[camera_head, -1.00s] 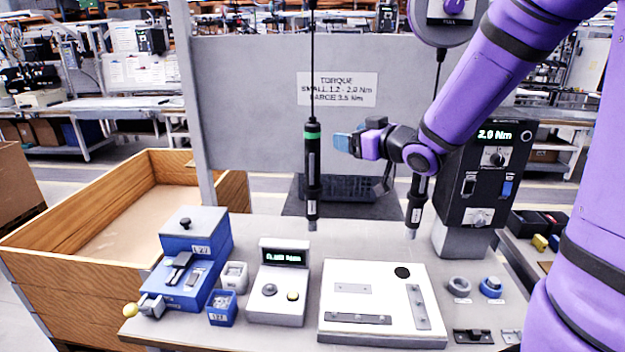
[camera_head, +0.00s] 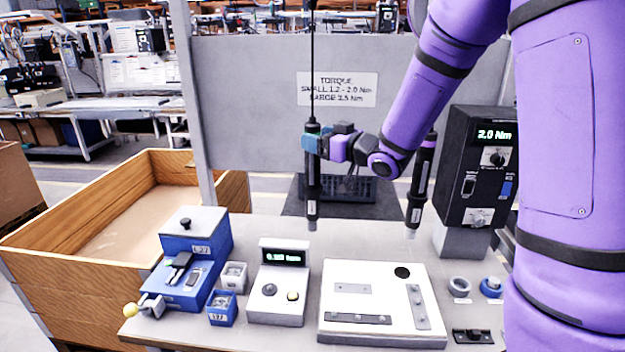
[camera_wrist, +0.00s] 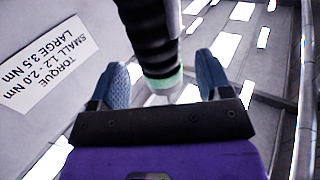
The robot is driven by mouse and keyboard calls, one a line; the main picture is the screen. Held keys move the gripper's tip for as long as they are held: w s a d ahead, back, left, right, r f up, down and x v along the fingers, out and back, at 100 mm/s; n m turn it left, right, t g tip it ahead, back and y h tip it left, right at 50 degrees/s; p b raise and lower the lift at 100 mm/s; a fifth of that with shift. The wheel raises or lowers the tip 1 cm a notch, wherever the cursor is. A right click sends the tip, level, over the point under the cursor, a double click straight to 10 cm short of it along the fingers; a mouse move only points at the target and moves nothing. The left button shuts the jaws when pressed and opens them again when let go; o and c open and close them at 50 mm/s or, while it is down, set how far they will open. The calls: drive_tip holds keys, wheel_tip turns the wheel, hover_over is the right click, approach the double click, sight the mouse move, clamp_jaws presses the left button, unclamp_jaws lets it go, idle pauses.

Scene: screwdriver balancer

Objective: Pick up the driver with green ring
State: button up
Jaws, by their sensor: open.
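The driver with the green ring (camera_head: 312,190) is black and hangs upright from a cable above the table, left of centre in the head view. My gripper (camera_head: 311,140) is at its upper part, and its blue fingers hide the green ring in that view. In the wrist view the driver (camera_wrist: 154,40) and its pale green ring (camera_wrist: 162,80) show between the two blue fingertips of my gripper (camera_wrist: 160,78). The fingers are open, with a gap on each side of the driver.
A second black driver (camera_head: 420,185) hangs to the right, below my forearm. A controller box (camera_head: 475,180) reading 2.0 Nm stands right of it. The table holds a small display unit (camera_head: 281,285), a white plate (camera_head: 380,290) and a blue fixture (camera_head: 190,275). A grey panel (camera_head: 240,90) stands behind.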

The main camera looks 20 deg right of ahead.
drive_tip(key=x, duration=0.3)
drive_tip(key=shift+w+a, duration=0.25)
drive_tip(key=shift+w, duration=0.1)
drive_tip(key=shift+c, duration=0.4)
clamp_jaws()
drive_tip(key=shift+r, duration=0.1)
